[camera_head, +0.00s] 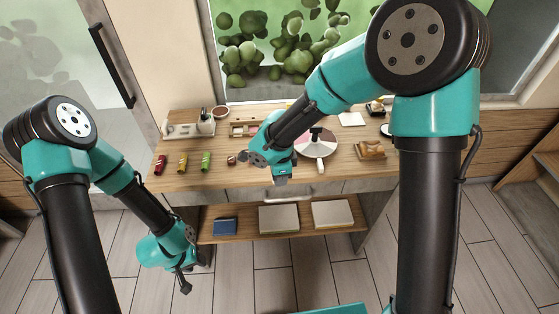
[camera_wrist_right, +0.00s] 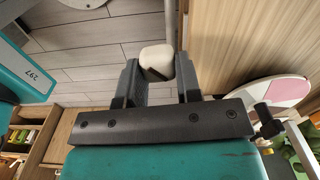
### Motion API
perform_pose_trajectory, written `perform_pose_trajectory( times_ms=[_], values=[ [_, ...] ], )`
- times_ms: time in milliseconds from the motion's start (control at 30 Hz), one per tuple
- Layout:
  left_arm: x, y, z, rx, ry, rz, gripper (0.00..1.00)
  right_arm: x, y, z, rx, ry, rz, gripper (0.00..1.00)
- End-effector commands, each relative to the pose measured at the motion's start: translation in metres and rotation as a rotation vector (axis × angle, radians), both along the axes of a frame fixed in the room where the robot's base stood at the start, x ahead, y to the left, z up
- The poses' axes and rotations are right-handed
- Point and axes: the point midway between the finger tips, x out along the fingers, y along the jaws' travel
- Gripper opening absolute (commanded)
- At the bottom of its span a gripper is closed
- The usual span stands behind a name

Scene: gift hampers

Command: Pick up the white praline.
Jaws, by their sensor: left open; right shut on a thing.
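The white praline (camera_wrist_right: 156,58) is a small rounded white block between the two dark fingers of my right gripper (camera_wrist_right: 158,76) in the right wrist view. The fingers are shut on it from both sides. In the head view my right gripper (camera_head: 281,181) hangs at the front edge of the table (camera_head: 222,178), left of the round white-and-pink disc; the praline cannot be made out there. My left gripper (camera_head: 185,286) is open and empty, low over the floor left of the lower shelf.
The round disc (camera_head: 316,149) stands mid-table, with a dark-handled thing over it. Red (camera_head: 160,164), yellow (camera_head: 183,162) and green (camera_head: 206,160) rolls lie at the left. A golden-brown item (camera_head: 370,150) is at the right. Boxes (camera_head: 279,218) lie on the lower shelf.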

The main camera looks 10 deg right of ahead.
Motion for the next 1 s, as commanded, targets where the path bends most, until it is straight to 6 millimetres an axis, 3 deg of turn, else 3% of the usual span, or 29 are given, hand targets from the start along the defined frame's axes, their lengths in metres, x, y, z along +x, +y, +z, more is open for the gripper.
perform_pose_trajectory(
  times_ms=[100,300,800,833,1000],
  values=[
    [0.0,0.0,0.0,0.0,0.0,0.0,0.43,-0.021,0.003,0.002,0.0,0.0,0.002,0.1],
    [0.0,0.0,0.0,0.0,0.0,0.0,0.43,-0.038,0.006,0.003,0.0,0.0,0.001,0.1],
    [0.0,0.0,0.0,0.0,0.0,0.0,0.43,-0.04,0.006,0.004,0.0,0.0,-0.001,0.1],
    [0.0,0.0,0.0,0.0,0.0,0.0,0.43,-0.04,0.006,0.004,0.0,0.0,0.0,0.3],
    [0.0,0.0,0.0,0.0,0.0,0.0,0.43,-0.04,0.006,0.004,0.0,0.0,-0.001,0.13]
  ],
)
